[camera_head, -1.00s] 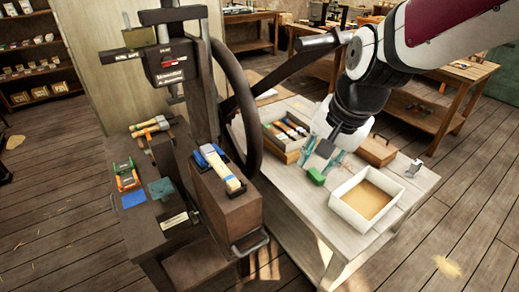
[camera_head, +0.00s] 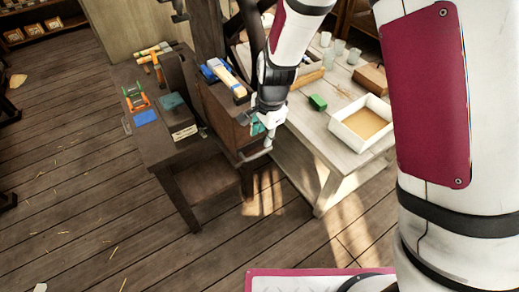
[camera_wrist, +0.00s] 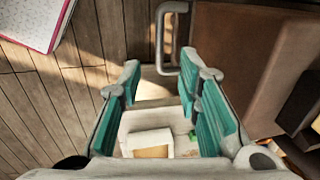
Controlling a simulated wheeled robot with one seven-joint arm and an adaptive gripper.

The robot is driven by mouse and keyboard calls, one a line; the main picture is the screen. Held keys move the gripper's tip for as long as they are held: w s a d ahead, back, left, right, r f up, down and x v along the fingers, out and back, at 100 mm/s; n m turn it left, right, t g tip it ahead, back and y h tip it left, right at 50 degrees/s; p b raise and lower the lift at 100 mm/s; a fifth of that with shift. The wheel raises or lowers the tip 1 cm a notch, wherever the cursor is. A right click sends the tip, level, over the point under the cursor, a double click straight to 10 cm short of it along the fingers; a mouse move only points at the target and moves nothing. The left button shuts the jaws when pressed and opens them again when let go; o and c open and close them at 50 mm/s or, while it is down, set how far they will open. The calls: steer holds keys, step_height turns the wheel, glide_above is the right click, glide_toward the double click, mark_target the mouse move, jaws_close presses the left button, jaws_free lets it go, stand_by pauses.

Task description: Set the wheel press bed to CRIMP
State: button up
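The wheel press (camera_head: 207,35) is a dark frame on a brown body. The front of its brown block (camera_head: 225,112) carries a grey bar handle (camera_head: 256,155), which also shows in the wrist view (camera_wrist: 161,42). My gripper (camera_head: 260,128) points down just beside the block's front, close to the handle. In the wrist view its teal fingers (camera_wrist: 158,84) are spread with nothing between them. The handle lies beyond the fingertips, apart from them as far as I can tell. The handwheel is not in view now. A small pale plate (camera_head: 184,133) is unreadable.
A pale table at the right holds a white tray (camera_head: 336,131), a green block (camera_head: 317,102), a brown box (camera_head: 370,79) and glass jars.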

mark_target(259, 153)
steer(key=f, duration=0.3)
steer(key=w+f, duration=0.1)
steer(key=f, duration=0.2)
steer(key=a+f, duration=0.1)
steer(key=f, duration=0.2)
steer(key=shift+w+f, duration=0.25)
jaws_close()
